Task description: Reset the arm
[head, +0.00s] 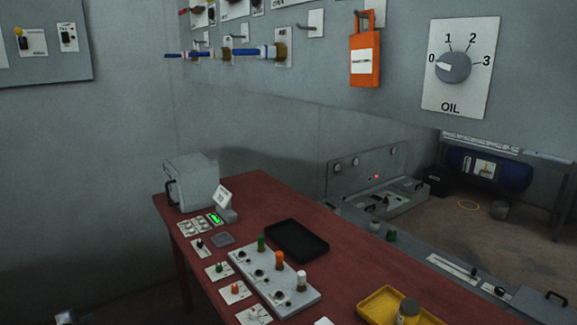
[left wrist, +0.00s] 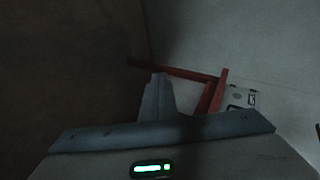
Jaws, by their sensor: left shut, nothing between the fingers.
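My left gripper (head: 65,317) shows only as a small grey piece at the bottom left edge of the head view, low and to the left of the red table. In the left wrist view its grey fingers (left wrist: 158,98) are together with nothing between them. They are clear of the red frame legs (left wrist: 212,95) seen beyond. The rest of my left arm is hidden below the head view. My right gripper is in neither view.
The red table (head: 345,265) carries a grey box (head: 190,182), a black tray (head: 297,241), a peg board (head: 262,280) and a yellow tray (head: 375,306). A grey wall panel with an OIL dial (head: 453,67) and orange tag (head: 365,55) hangs above. Floor left of the table looks clear.

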